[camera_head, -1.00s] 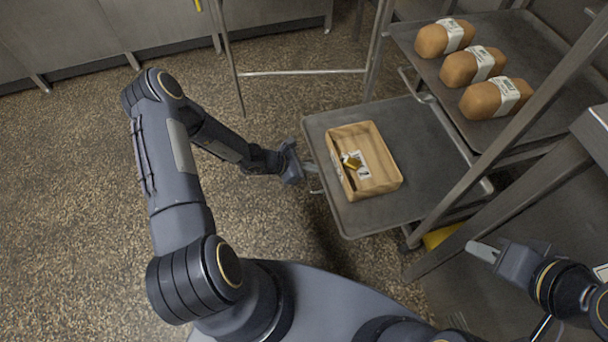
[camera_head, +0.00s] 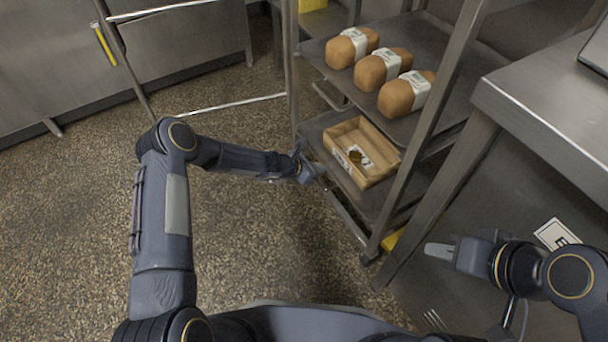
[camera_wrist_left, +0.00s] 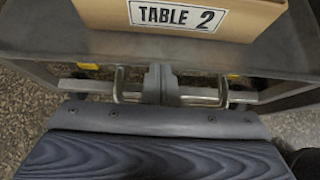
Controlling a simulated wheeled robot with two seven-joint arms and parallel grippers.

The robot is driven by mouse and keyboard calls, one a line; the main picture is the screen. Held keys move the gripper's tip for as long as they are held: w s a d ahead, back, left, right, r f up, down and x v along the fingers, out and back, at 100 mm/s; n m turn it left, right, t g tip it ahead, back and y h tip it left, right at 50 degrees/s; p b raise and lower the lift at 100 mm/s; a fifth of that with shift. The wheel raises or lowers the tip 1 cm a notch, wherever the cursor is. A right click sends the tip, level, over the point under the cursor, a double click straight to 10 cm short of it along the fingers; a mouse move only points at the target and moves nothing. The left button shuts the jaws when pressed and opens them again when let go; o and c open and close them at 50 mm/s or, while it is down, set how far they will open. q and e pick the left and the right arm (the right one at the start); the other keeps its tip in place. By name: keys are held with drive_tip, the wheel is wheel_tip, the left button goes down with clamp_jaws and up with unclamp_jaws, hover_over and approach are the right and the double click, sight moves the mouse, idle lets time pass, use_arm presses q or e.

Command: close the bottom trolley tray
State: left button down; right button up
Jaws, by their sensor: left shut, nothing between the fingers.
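The bottom trolley tray (camera_head: 372,203) is a flat dark metal tray, mostly inside the trolley under the bread tray. It carries a cardboard box (camera_head: 342,160). In the left wrist view, the box (camera_wrist_left: 245,22), labelled "TABLE 2", stands on the tray (camera_wrist_left: 100,42). My left gripper (camera_head: 318,168) is at the tray's front edge. In the left wrist view its fingers (camera_wrist_left: 160,80) are together and empty, between the two bends of a metal handle; contact is unclear. My right gripper (camera_head: 432,251) is apart from the tray, right of the trolley; its finger gap is hidden.
The upper tray (camera_head: 440,45) holds three wrapped loaves (camera_head: 383,68). A trolley post (camera_head: 425,125) stands right of the box. A metal table (camera_head: 545,95) is at the right. The speckled floor (camera_head: 240,225) left of the trolley is clear.

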use_arm(q)
drive_tip(key=shift+w+d+r, duration=0.1)
drive_tip(key=shift+w+d, duration=0.45)
drive_tip(key=shift+d, duration=0.25)
drive_tip(key=shift+r, duration=0.15)
